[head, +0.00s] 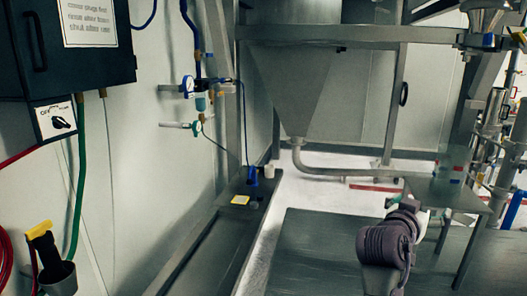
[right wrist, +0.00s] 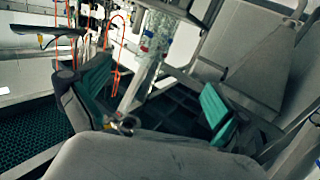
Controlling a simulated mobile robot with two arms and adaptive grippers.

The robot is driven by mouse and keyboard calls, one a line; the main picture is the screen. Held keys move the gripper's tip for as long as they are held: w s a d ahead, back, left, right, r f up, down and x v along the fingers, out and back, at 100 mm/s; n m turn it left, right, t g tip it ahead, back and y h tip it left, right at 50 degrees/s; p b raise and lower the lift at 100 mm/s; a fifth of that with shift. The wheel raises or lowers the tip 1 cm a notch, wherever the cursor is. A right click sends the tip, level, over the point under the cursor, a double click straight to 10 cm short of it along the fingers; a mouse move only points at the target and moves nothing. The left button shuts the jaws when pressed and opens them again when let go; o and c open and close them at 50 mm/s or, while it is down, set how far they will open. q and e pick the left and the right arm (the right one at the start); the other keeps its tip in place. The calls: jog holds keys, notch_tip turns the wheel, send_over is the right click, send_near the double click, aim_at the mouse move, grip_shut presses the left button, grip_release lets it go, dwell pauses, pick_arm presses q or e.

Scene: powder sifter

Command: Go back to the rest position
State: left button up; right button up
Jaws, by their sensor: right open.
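My right arm reaches up from the bottom right of the head view, with its dark gripper (head: 408,204) at the far end, in front of a small grey metal table. The fingertips are hard to make out there. In the right wrist view the right gripper (right wrist: 158,103) is open, its two teal-padded fingers wide apart. Nothing is between the pads. My left gripper is not in view.
A grey metal hopper (head: 296,85) with a bent outlet pipe stands behind. The small table (head: 447,194) is close to my right gripper. A dark control box (head: 75,45) hangs at left, above a holder (head: 57,276) with a yellow-topped tool. Open floor shows in the middle.

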jog(key=s+a+f+n+g+y, duration=0.1)
jog(key=s+a+f+n+y, duration=0.1)
jog(key=s+f, duration=0.5)
jog(key=s+a+f+n+g+y, duration=0.1)
jog(key=s+f+n+y, duration=0.15)
jog(key=f, duration=0.75)
jog(key=s+a+f+n+g+y, duration=0.1)
jog(key=s+a+f+n+y, duration=0.15)
jog(key=s+f, duration=0.45)
jog(key=s+a+f+n+g+y, duration=0.25)
jog(key=s+a+f, duration=0.2)
jog(key=s, duration=0.45)
jog(key=s+a+f+n+g+y, duration=0.1)
jog(key=s+a+f+g+y, duration=0.25)
jog(key=s+f, duration=0.4)
notch_tip(320, 180, down, 24)
jog(key=s, duration=0.3)
jog(key=s+d+f+g, duration=0.1)
jog(key=s+d+f, duration=0.1)
jog(key=s+f, duration=1.4)
jog(key=shift+s+d+f+n+g, duration=0.15)
jog(key=shift+s+f+n+g, duration=0.25)
jog(key=shift+f, duration=0.25)
